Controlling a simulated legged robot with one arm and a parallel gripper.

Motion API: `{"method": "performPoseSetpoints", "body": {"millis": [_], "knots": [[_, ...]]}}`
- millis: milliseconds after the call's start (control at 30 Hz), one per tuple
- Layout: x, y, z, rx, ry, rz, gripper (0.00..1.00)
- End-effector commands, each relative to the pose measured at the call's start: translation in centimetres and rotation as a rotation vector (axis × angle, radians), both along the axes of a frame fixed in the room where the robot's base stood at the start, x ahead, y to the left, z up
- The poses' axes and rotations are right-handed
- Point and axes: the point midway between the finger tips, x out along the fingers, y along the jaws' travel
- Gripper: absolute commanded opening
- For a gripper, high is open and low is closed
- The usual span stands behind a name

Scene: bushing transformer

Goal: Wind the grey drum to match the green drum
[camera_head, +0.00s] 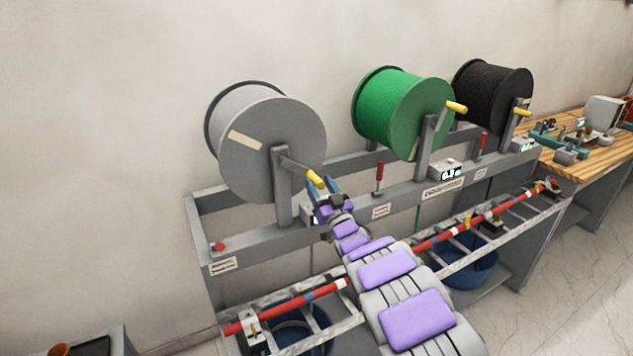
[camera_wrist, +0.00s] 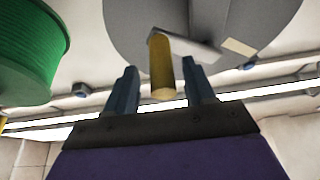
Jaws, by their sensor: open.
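The grey drum (camera_head: 270,145) is on the left of the stand, with a pale label strip on its face. Its crank arm points down and right, ending in a yellow handle (camera_head: 315,179). My gripper (camera_head: 322,187) is at that handle. In the wrist view the yellow handle (camera_wrist: 161,68) stands between my two open fingers, with a gap on each side. The green drum (camera_head: 403,112) is in the middle of the stand, with its yellow handle (camera_head: 456,107) at the upper right. It also shows at the left of the wrist view (camera_wrist: 30,55). A counter box (camera_head: 446,171) sits below it.
A black drum (camera_head: 493,95) with a yellow handle stands at the right. Red levers (camera_head: 379,176) rise from the stand's rail, and a red button (camera_head: 218,246) is at its left end. A red bar (camera_head: 480,218) runs along the front. A wooden workbench (camera_head: 580,150) is beyond.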

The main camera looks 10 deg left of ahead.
Motion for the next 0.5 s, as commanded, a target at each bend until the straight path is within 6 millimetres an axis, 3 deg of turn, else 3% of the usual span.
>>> {"method": "performPoseSetpoints", "body": {"millis": [200,500], "knots": [[1.5,1.0,0.6,0.001,0.001,0.000,0.54],[2.1,1.2,1.2,0.003,-0.001,0.001,0.54]]}}
